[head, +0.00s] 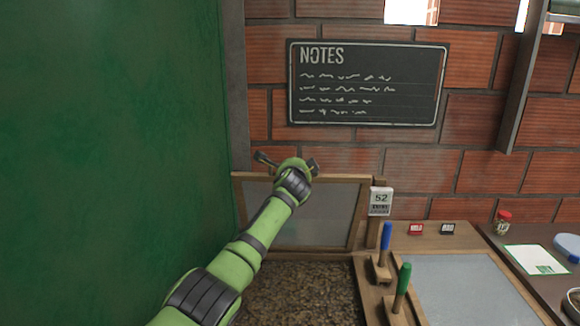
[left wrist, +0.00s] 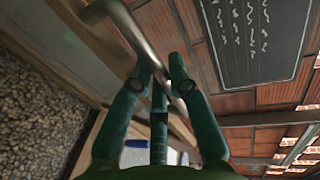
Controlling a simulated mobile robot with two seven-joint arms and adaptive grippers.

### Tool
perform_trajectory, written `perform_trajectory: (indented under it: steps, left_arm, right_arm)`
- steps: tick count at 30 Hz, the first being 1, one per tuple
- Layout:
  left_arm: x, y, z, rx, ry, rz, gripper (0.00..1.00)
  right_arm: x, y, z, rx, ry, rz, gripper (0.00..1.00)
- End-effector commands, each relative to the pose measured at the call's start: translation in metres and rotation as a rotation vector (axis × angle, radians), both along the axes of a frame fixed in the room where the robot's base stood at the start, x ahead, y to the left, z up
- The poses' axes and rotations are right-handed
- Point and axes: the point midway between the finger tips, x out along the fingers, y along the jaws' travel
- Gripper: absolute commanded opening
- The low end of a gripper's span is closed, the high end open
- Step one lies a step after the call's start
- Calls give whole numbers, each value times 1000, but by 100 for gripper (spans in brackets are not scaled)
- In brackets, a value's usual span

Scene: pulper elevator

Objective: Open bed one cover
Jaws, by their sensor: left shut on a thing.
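The bed one cover (head: 315,215) is a wooden frame with a pale grey panel. It stands raised, nearly upright, at the back of the bed by the brick wall. Beneath it the bed (head: 300,295) lies exposed, full of dark brown grainy material, which also shows in the left wrist view (left wrist: 40,120). My left gripper (head: 290,165) is at the cover's top edge. In the left wrist view my gripper (left wrist: 163,78) is shut on the curved metal handle (left wrist: 128,30). In the head view my arm hides part of the cover and bed. My right gripper is not in view.
A second bed's grey cover (head: 470,290) lies flat at right. Blue (head: 386,236) and green (head: 404,278) upright handles stand between the beds, near a sign reading 52 (head: 380,201). A green wall (head: 100,150) closes off the left. A NOTES board (head: 367,83) hangs behind.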

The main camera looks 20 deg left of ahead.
Motion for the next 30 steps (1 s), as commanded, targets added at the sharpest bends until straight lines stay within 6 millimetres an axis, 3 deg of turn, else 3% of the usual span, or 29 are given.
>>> perform_trajectory:
  steps: [9, 10, 11, 12, 23, 30]
  left_arm:
    - [0, 2, 2, 3, -1, 3, 0]
    - [0, 2, 2, 3, -1, 3, 26]
    - [0, 2, 2, 3, -1, 3, 38]
    - [0, 1, 2, 2, -2, 4, 43]
    - [-1, 0, 1, 0, -1, 1, 43]
    - [-12, -2, 3, 2, -3, 2, 43]
  right_arm:
    - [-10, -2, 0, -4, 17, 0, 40]
    - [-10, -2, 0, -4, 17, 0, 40]
    - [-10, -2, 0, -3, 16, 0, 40]
    - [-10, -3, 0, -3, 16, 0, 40]
    - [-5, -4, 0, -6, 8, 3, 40]
    - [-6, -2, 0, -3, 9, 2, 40]
